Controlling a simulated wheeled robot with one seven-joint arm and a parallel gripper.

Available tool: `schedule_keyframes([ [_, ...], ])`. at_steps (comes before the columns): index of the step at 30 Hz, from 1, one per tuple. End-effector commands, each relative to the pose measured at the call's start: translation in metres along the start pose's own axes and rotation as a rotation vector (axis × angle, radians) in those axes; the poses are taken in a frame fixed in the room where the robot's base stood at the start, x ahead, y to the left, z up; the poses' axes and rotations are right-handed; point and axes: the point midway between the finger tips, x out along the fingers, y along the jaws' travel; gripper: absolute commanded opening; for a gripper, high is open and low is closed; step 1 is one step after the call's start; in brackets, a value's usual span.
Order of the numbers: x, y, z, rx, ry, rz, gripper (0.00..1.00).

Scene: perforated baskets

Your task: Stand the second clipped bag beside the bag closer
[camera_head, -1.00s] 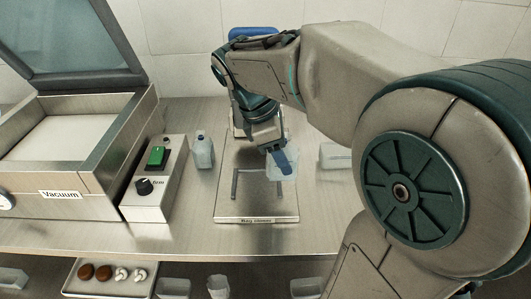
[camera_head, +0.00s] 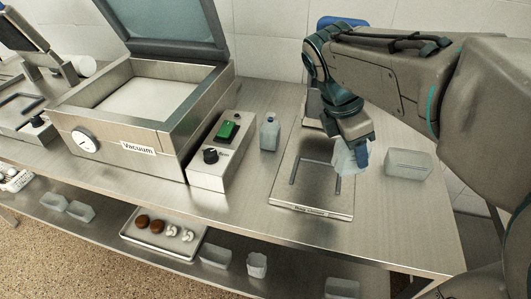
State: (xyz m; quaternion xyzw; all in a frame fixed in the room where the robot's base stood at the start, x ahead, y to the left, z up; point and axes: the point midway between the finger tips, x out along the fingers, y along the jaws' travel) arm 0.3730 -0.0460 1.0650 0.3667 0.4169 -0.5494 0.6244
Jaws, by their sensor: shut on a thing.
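My gripper (camera_head: 356,140) points down over the right part of the bag closer and is shut on a pale translucent bag (camera_head: 343,161). The bag hangs from the blue fingers, which hide its top. I cannot tell whether its base touches the plate. The bag closer (camera_head: 312,202) is a flat metal plate with a dark bracket outline and a label on its front edge. Another translucent bag (camera_head: 270,133) with a dark narrow top stands upright left of the closer, by the green-button control box.
The vacuum machine (camera_head: 165,137) with open lid and its control box (camera_head: 222,150) fill the left. A translucent block-like container (camera_head: 408,164) lies right of the closer. The counter front is clear. The lower shelf holds a tray (camera_head: 150,243) and several clear containers.

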Motion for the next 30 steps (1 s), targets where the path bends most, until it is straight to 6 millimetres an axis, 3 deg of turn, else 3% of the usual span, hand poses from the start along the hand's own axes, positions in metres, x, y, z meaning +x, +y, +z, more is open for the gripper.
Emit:
schedule_keyframes([
  [18,-0.008,0.067,-0.041,-0.772,0.0,0.322,0.21],
  [30,-0.013,0.086,-0.056,-1.005,0.001,0.418,0.21],
])
